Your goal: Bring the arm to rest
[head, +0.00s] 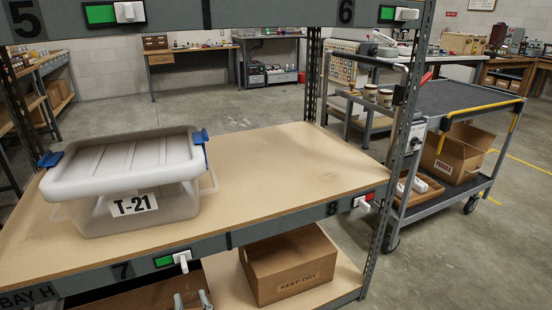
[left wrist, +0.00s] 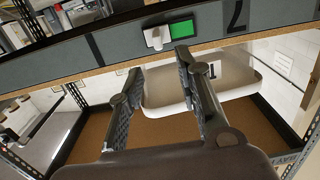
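My left gripper (head: 192,300) pokes up at the bottom edge of the head view, just below the bay 7 switch (head: 181,260). In the left wrist view my left gripper (left wrist: 158,68) has its two fingers spread apart with nothing between them. The bay 7 switch, a white lever beside a green field, shows past the fingertips in the left wrist view (left wrist: 157,38). From these views I cannot tell the exact gap to the lever. Most of the left arm is out of the head view. My right gripper is in neither view.
A grey lidded tote (head: 130,185) marked T-21, with blue clips, stands on the shelf board (head: 265,170). A KEEP DRY carton (head: 288,265) sits on the lower shelf. The bay 8 switch (head: 362,203) shows red.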

